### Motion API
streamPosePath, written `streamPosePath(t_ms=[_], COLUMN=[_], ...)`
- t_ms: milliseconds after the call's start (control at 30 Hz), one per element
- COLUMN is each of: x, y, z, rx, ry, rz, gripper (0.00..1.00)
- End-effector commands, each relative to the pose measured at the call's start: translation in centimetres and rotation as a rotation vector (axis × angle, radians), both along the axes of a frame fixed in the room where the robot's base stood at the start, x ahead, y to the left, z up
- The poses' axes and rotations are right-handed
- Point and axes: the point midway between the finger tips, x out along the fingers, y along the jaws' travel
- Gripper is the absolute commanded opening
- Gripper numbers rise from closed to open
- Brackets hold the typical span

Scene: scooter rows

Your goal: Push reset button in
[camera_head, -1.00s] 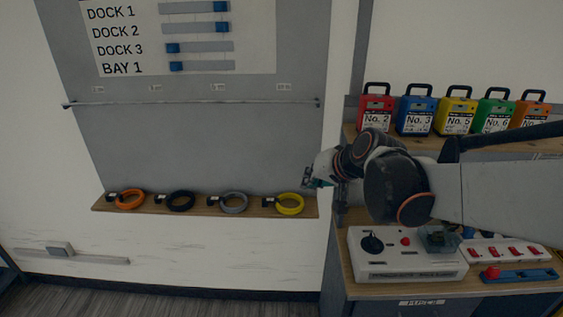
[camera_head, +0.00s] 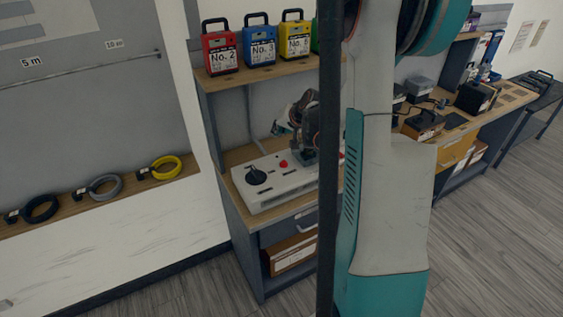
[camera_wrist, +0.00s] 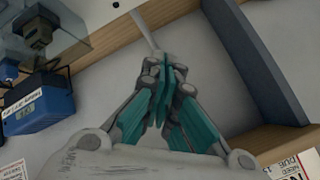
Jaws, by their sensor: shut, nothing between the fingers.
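A white control box (camera_head: 280,180) sits on the wooden bench in the head view. It carries a red button (camera_head: 284,164) and a black knob (camera_head: 256,176); no label reads as reset. The red button stands up from the top face. My gripper (camera_head: 281,128) is above and behind the box, apart from the red button, partly dark against my arm. In the wrist view my gripper (camera_wrist: 163,75) shows its teal fingers together and empty. The right part of the box is hidden behind my own body and arm.
Red (camera_head: 220,49), blue (camera_head: 259,43) and yellow (camera_head: 295,40) numbered cases stand on the shelf above. Cable coils (camera_head: 104,186) lie on a ledge at left. A blue device (camera_wrist: 38,106) and a clear box (camera_wrist: 75,20) are left in the wrist view. Floor is open at right.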

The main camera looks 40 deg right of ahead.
Motion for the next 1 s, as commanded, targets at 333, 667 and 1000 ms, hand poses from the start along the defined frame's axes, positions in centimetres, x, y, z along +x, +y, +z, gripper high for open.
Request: streamPosePath(t_ms=[333,667,1000], x=[-1.2,-1.2,-1.1], y=[-3.3,-3.2,-3.2], z=[-1.9,-2.0,-4.4], rx=[0.008,0.007,0.007], ry=[0.002,0.003,0.003], rz=[-0.048,-0.047,-0.047], gripper=[0.0,0.0,0.0])
